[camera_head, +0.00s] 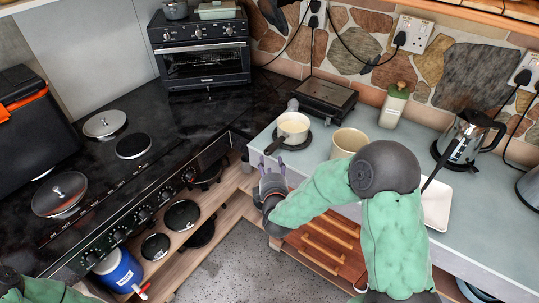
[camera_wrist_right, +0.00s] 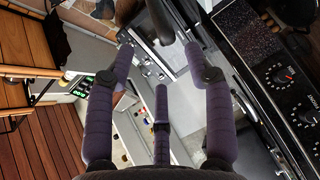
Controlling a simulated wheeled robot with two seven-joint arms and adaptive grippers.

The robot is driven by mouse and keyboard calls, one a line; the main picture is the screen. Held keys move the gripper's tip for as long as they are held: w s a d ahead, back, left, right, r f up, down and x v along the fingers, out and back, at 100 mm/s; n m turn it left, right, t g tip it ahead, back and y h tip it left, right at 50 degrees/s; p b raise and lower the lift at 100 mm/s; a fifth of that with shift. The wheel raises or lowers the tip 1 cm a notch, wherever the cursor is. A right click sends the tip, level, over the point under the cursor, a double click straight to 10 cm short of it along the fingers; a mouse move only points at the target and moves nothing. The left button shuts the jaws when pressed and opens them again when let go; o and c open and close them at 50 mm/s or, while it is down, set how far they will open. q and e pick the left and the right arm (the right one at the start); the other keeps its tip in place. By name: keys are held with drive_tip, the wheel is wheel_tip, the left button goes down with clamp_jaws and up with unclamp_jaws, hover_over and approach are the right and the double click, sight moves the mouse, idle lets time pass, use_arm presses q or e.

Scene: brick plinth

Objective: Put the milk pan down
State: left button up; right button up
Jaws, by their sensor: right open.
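The milk pan (camera_head: 293,126) is small and cream, with pale contents and a dark handle. It stands upright on a dark round mat or plate (camera_head: 303,143) near the left edge of the grey-blue worktop in the head view. Its handle points to the lower left, past the worktop edge. My right gripper (camera_head: 272,168) is open and empty just below the handle's end. In the right wrist view, the purple fingers (camera_wrist_right: 160,65) are spread, and a dark bar, apparently the handle, shows beyond them at the top. My left gripper is out of view.
A cream canister (camera_head: 349,142) stands close right of the pan. A dark flat appliance (camera_head: 325,96) is behind it, and a kettle (camera_head: 466,138) is farther right.

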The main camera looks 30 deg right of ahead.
drive_tip(key=s+a+f+m+g+y, duration=0.3)
drive_tip(key=a+f+y, duration=0.1)
drive_tip(key=a+f, duration=0.4)
drive_tip(key=s+a+f+m+g+y, duration=0.3)
drive_tip(key=a+f, duration=0.2)
drive_tip(key=f, duration=0.6)
drive_tip(key=s+a+f+m+g+y, duration=0.2)
drive_tip(key=s+a+f+m+g, duration=0.2)
drive_tip(key=s, duration=0.4)
drive_tip(key=s+a+f+m+g+y, duration=0.2)
drive_tip(key=s+a+f+m+g, duration=0.1)
drive_tip(key=s+a+f, duration=0.4)
drive_tip(key=shift+s+f+m+g, duration=0.4)
drive_tip(key=shift+s+f+g, duration=0.1)
drive_tip(key=shift+f, duration=0.25)
